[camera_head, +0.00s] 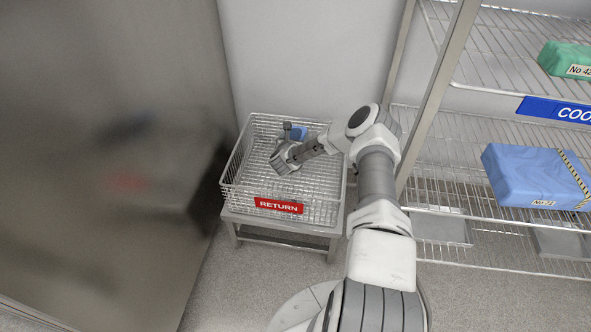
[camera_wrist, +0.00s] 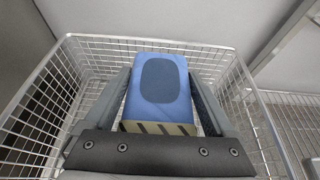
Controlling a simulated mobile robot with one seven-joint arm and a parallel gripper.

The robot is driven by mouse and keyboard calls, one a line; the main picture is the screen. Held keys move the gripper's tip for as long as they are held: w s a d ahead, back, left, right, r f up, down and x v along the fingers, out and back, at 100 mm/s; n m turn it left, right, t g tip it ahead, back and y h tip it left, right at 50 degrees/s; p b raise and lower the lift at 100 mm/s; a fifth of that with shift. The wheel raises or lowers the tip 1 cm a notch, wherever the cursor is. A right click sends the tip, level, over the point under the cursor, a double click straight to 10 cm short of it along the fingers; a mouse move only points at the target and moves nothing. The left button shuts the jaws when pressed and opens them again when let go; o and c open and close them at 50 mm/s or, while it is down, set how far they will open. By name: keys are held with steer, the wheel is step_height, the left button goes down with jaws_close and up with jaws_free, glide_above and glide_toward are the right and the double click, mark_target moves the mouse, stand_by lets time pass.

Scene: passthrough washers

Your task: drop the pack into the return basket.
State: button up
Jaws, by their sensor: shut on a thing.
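The pack (camera_wrist: 158,92) is a blue block with a darker rounded patch and a striped band at its near end. My gripper (camera_wrist: 160,85) is shut on it, one finger on each side. The return basket (camera_head: 279,207) is a wire basket with a red RETURN label on a low metal stand. My gripper (camera_head: 293,137) and the pack are over the basket, within its outline. The basket's wire wall (camera_wrist: 50,85) surrounds the pack in the wrist view. I cannot tell the pack's exact height above the basket floor.
A wire shelf rack (camera_head: 470,200) stands on the right. It holds a larger blue pack (camera_head: 525,172) labelled No 71 and a green pack (camera_head: 566,58) above. A large metal panel (camera_head: 110,150) stands close on the basket's left. A wall is behind the basket.

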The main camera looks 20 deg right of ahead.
steer(key=shift+f+b, duration=0.55)
steer(key=shift+f, duration=0.8)
steer(key=o, duration=1.3)
steer(key=shift+o, duration=0.2)
steer(key=p+v, duration=0.5)
steer(key=v, duration=1.2)
steer(key=shift+p, duration=0.4)
steer(key=shift+s+a+r, duration=0.1)
steer(key=shift+s+a, duration=0.05)
